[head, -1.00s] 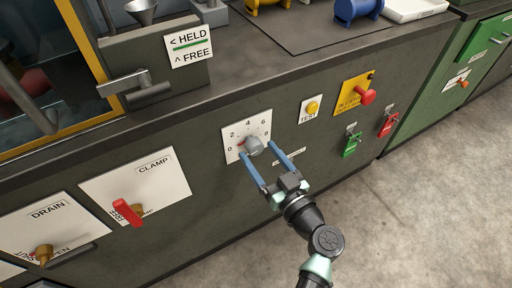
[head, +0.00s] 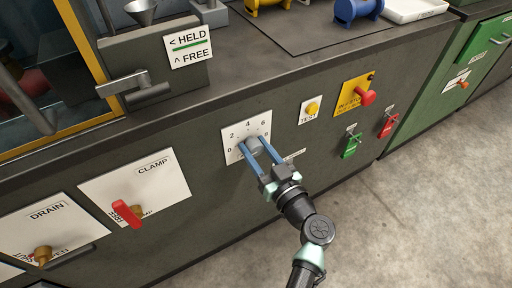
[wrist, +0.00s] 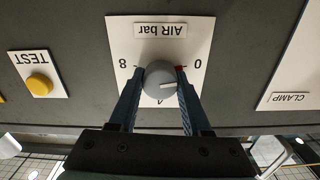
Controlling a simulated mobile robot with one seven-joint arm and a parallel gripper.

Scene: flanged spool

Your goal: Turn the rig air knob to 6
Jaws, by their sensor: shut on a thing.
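The rig air knob (head: 254,146) is a grey round knob on a white dial plate (head: 234,133) with numbers from 0 to 8, on the dark front panel. In the wrist view the knob (wrist: 160,78) appears upside down under the "AIR bar" label (wrist: 160,30). A pale line on its face points to the picture's right, toward the low end of the scale; the exact reading is unclear. A small red mark shows near the 0. My gripper (head: 257,149) has its two blue fingers on opposite sides of the knob, shut on it. The fingers hide part of the scale.
A yellow TEST button (head: 312,107) and a red knob on a yellow plate (head: 364,97) are to the right. The red CLAMP handle (head: 127,213) is to the left. The panel around the dial is clear.

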